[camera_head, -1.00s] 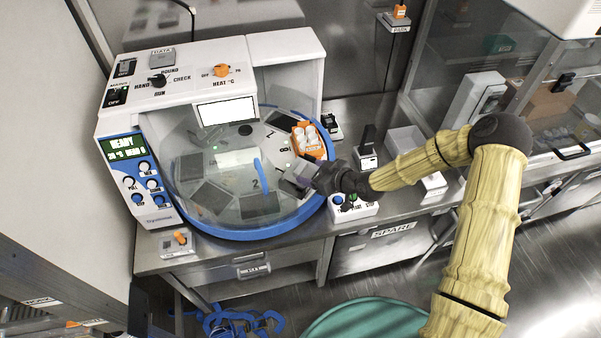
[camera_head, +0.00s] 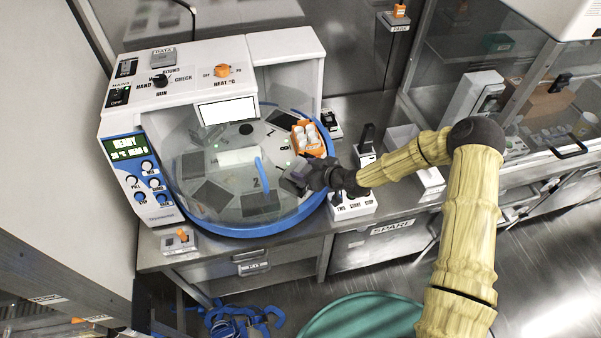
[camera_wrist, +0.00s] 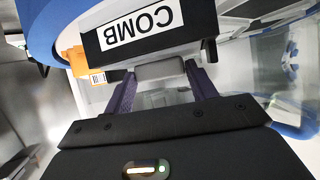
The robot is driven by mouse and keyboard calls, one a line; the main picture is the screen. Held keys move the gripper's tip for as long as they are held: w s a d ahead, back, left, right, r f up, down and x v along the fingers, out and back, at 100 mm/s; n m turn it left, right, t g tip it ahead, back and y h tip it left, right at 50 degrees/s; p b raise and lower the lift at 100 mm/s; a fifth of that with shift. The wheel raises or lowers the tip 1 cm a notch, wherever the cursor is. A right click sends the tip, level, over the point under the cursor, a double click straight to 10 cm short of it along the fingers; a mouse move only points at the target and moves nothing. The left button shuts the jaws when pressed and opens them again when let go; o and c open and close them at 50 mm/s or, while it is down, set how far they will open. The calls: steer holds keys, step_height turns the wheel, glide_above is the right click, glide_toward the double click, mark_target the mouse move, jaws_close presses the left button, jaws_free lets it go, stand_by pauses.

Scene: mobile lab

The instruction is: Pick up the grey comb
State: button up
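The grey comb (camera_wrist: 160,71) shows in the wrist view as a plain grey block in front of a black holder (camera_wrist: 135,35) with an upside-down COMB label. My gripper (camera_wrist: 161,76) has one dark purple finger on each side of the grey block. The fingers look spread, with the block between their tips; contact is hard to make out. In the head view my gripper (camera_head: 297,180) is at the right front part of the round turntable (camera_head: 225,215), inside its blue rim, and hides most of the comb.
An orange rack with white vials (camera_head: 308,139) stands just behind my gripper. A white machine (camera_head: 205,75) stands behind the turntable. A white switch box (camera_head: 352,204) lies right of the rim, close under my arm. A small box with an orange knob (camera_head: 180,240) is at front left.

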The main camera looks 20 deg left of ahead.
steer(key=shift+c, duration=0.6)
steer(key=shift+r, duration=0.55)
step_height(320, 180, up, 9)
steer(key=b, duration=0.3)
